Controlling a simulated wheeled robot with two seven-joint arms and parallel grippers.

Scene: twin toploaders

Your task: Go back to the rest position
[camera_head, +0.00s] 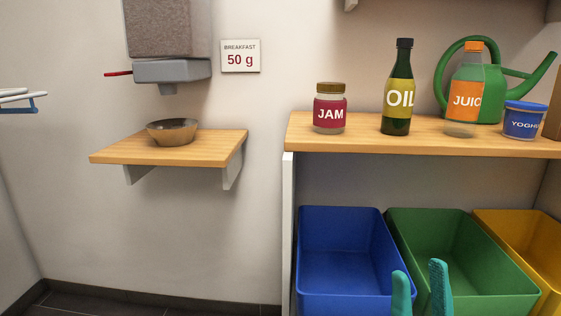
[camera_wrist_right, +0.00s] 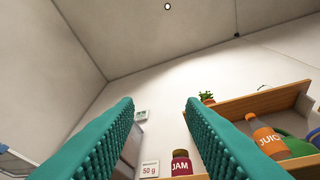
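My right gripper (camera_head: 420,290) shows at the bottom of the head view, its two teal fingers pointing up in front of the green bin. In the right wrist view the fingers (camera_wrist_right: 160,120) stand well apart with nothing between them, so it is open and empty. It touches none of the shelf items. My left gripper is not in view.
A wooden shelf (camera_head: 350,143) holds a jam jar (camera_head: 330,110), oil bottle (camera_head: 398,90), juice bottle (camera_head: 466,88), yoghurt tub (camera_head: 524,121) and green watering can (camera_head: 540,75). Below are blue (camera_head: 340,265), green (camera_head: 455,255) and yellow (camera_head: 525,240) bins. A bowl (camera_head: 172,132) sits under a dispenser (camera_head: 172,70).

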